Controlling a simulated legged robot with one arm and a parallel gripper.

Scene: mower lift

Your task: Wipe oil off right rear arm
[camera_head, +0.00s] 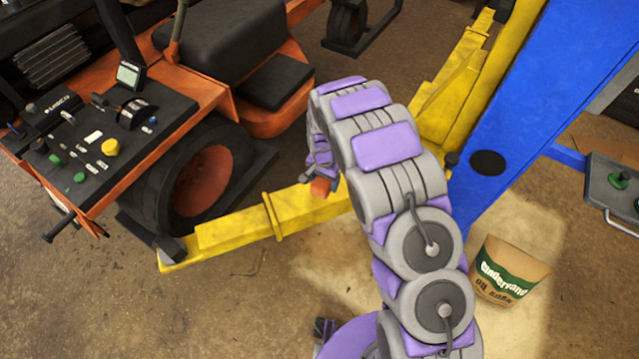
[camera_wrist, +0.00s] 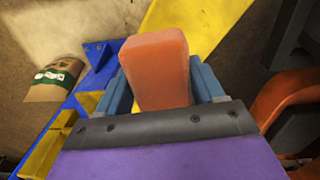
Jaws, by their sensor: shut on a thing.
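My gripper (camera_head: 318,180) is shut on an orange-red sponge-like block (camera_wrist: 158,72); the two blue fingers press its sides in the wrist view. In the head view a small part of the block (camera_head: 320,187) shows beneath my gripper, just above or touching the near yellow lift arm (camera_head: 240,225); I cannot tell which. This yellow arm runs from the mower's rear wheel to the blue post, and my own arm hides part of it. In the wrist view a yellow arm (camera_wrist: 185,25) lies beyond the block. I cannot make out oil on the yellow surface.
The orange mower (camera_head: 190,85) with its black rear wheel (camera_head: 190,180) stands at the left. The blue lift post (camera_head: 555,85) and another yellow arm (camera_head: 450,85) are at the right. An oil sorb bag (camera_head: 505,272) stands on a pale floor patch. The front-left floor is clear.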

